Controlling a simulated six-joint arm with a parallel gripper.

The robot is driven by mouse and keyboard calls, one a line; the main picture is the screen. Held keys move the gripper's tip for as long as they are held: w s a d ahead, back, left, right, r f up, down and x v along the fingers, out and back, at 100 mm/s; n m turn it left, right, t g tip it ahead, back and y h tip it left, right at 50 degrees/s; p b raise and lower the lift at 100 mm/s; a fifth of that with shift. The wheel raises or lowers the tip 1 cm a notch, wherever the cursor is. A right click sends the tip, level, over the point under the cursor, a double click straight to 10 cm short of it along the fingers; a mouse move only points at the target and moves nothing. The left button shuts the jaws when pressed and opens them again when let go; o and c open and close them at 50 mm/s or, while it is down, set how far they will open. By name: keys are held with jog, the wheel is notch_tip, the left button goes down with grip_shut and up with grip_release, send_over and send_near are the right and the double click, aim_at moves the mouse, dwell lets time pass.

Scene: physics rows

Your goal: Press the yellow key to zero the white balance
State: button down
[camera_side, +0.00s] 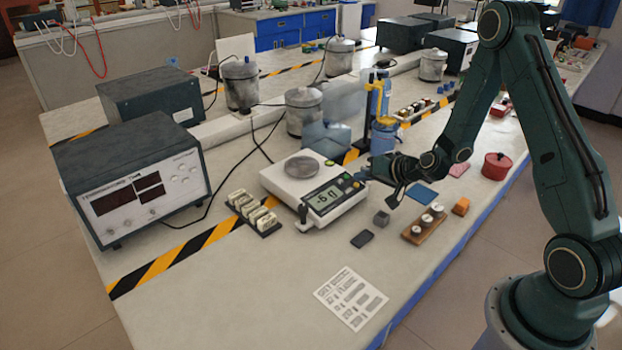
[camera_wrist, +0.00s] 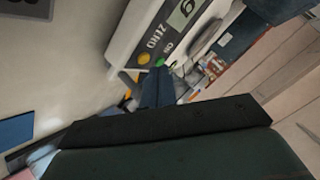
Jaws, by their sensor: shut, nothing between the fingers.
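The white balance (camera_side: 279,181) stands on the bench with a round grey pan (camera_side: 302,166) and a lit display (camera_side: 323,199). Its digits are hard to read. In the wrist view the yellow key (camera_wrist: 144,58) sits beside the word ZERO, with a green key (camera_wrist: 160,62) next to it. The yellow key also shows at the balance's right front in the side view (camera_side: 356,185). My gripper (camera_side: 367,174) is shut and empty at the panel's right end. In the wrist view its blue fingertips (camera_wrist: 157,72) are close to the green key; contact cannot be told.
A rack of pale pieces (camera_side: 253,212) is left of the balance. The front bench is mostly clear around a printed sheet (camera_side: 351,298).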

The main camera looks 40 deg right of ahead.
jog(key=shift+w+f, duration=0.15)
jog(key=shift+f, duration=0.6)
dwell(1.0)
jog(key=shift+r, duration=0.75)
dwell(0.4)
jog(key=shift+s+r, duration=0.2)
jog(key=shift+r, duration=0.6)
jog(key=shift+s+r, duration=0.25)
jog(key=shift+r, duration=0.6)
jog(key=shift+s+r, duration=0.2)
jog(key=shift+r, duration=0.6)
